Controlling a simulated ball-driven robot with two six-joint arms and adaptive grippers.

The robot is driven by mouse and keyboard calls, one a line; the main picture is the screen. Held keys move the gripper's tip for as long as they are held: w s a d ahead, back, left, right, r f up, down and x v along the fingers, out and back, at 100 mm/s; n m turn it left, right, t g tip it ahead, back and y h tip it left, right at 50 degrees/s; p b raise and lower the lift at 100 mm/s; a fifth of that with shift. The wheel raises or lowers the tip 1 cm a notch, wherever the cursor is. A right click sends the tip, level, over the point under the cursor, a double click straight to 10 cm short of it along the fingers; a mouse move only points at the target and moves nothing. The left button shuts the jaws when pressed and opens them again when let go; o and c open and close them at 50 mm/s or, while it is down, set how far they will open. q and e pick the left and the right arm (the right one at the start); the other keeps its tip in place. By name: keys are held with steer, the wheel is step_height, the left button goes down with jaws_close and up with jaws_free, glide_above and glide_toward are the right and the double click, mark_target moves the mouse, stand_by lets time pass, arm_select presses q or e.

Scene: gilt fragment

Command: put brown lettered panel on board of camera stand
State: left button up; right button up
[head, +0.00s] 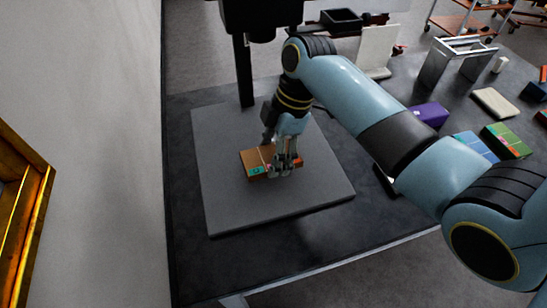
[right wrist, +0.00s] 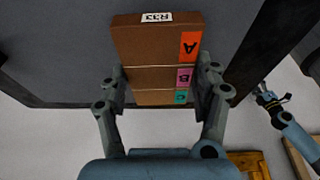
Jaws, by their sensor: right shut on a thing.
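The brown lettered panel (head: 254,162) is over the grey board (head: 225,205) of the camera stand in the head view. In the right wrist view the panel (right wrist: 145,45) shows a white R33 label and orange, pink and teal lettered tabs. My right gripper (head: 284,167) is shut on the panel, with one finger on each side of it. I cannot tell whether the panel touches the board. The stand's black column (head: 243,70) rises behind the board. An open gripper on a blue arm, my left gripper (right wrist: 268,98), shows at the right of the right wrist view.
A purple box (head: 430,114), a blue box (head: 474,146), a green box (head: 505,140) and a pale block (head: 495,103) lie on the dark table at right. A metal frame (head: 455,60) stands behind them. A gilt frame (head: 30,215) is at far left.

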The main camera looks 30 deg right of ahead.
steer(key=x, duration=0.2)
steer(key=shift+d+f, duration=0.1)
steer(key=shift+f, duration=0.65)
arm_select(q)
steer(key=shift+s+r, duration=0.2)
steer(key=shift+s, duration=0.3)
steer(key=shift+f, duration=0.1)
arm_select(e)
steer(key=shift+f, duration=0.15)
steer(key=o, duration=1.2)
